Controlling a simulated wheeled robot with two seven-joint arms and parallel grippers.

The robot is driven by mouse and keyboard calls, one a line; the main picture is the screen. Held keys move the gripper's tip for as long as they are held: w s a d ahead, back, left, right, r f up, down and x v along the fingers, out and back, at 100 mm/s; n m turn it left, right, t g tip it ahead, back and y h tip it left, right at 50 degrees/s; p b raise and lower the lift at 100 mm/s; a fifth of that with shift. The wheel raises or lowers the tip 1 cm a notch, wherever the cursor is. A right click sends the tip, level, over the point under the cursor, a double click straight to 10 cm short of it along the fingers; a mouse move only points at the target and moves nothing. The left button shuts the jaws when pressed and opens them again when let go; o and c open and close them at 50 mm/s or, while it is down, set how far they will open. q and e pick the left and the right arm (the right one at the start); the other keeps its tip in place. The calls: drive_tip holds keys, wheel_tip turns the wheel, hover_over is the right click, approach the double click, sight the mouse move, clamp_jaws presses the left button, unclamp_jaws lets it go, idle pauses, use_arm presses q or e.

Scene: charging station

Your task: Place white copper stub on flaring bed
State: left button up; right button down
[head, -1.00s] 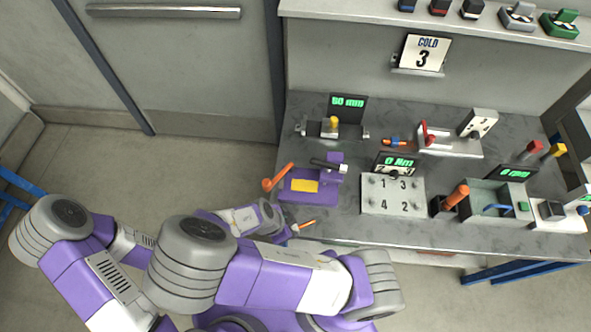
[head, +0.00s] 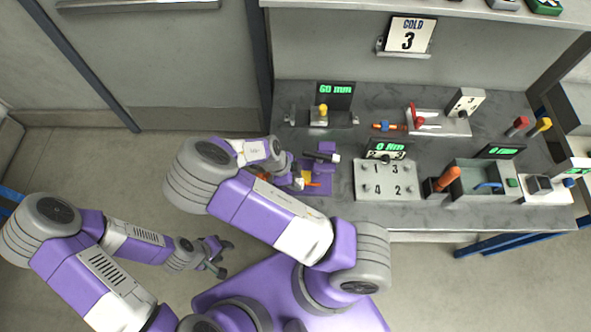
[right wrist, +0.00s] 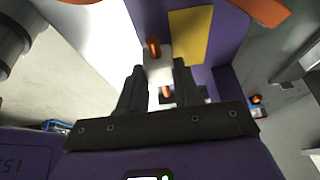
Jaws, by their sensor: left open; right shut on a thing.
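The white copper stub (right wrist: 157,66) has a white body with copper ends and is held between the fingers of my right gripper (right wrist: 158,88) in the right wrist view. In the head view its copper end (head: 314,184) shows small beside the right gripper (head: 298,182). The purple flaring bed (right wrist: 229,38) with its yellow plate (right wrist: 190,32) lies just beyond the stub. It also shows in the head view (head: 325,190), partly hidden by my right arm. I cannot tell whether the stub touches it. My left gripper (head: 222,259) is open and empty, away from the bench.
An orange handle (right wrist: 263,9) sticks out near the bed. On the grey bench (head: 345,213) stand a numbered plate (head: 388,190) right of the bed, a grey-green box (head: 483,170) further right, and a 60 mm gauge (head: 335,96) behind. The floor at left is clear.

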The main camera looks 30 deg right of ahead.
drive_tip(key=w+d, duration=0.1)
drive_tip(key=w+d+f, duration=0.1)
drive_tip(key=w, duration=0.1)
drive_tip(key=shift+w+d, duration=0.1)
drive_tip(key=shift+w, duration=0.15)
drive_tip(key=shift+f, duration=0.25)
drive_tip(key=c, duration=0.7)
unclamp_jaws()
drive_tip(key=p+v, duration=0.1)
drive_tip(key=v, duration=1.1)
drive_tip(key=shift+s, duration=0.1)
